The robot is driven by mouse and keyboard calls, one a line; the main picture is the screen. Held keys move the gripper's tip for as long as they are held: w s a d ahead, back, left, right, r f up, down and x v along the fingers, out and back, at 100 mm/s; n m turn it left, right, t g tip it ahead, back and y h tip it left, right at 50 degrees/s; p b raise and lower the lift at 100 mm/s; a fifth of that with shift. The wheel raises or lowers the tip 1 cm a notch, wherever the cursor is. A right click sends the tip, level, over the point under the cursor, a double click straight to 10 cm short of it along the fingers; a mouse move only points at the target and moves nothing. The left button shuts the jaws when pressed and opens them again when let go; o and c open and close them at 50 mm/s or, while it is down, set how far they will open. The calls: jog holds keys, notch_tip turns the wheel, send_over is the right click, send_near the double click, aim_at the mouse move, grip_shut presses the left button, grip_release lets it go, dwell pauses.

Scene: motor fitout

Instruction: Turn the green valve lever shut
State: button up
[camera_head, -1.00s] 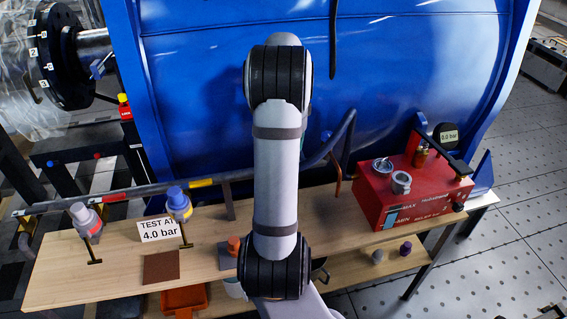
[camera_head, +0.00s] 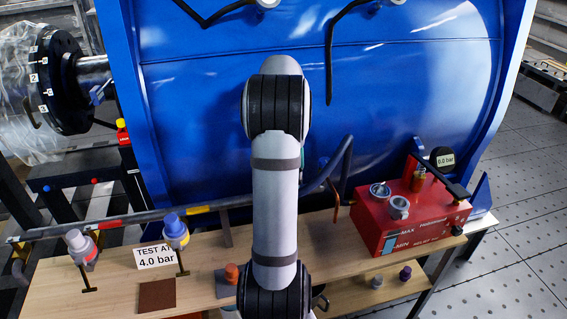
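I cannot make out the green valve lever in this view. A thin greenish sliver shows at the right edge of my arm, in front of the blue motor housing (camera_head: 400,85), but I cannot tell what it belongs to. My arm stands upright in the middle of the picture and hides part of the housing, the pipe and the bench. My gripper is not visible.
A wooden bench (camera_head: 110,268) runs along the front with a "TEST AT 4.0 bar" sign (camera_head: 156,257) and two capped fittings at left. A grey pipe (camera_head: 110,226) crosses above it. A red pump box (camera_head: 410,222) with a round gauge (camera_head: 443,158) stands at right.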

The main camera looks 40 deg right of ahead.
notch_tip(320, 180, up, 9)
dwell(0.3)
jog(key=shift+f, duration=0.1)
notch_tip(320, 180, down, 12)
jog(key=shift+r, duration=0.1)
jog(key=shift+w, duration=0.1)
dwell(0.6)
jog(key=shift+d, duration=0.1)
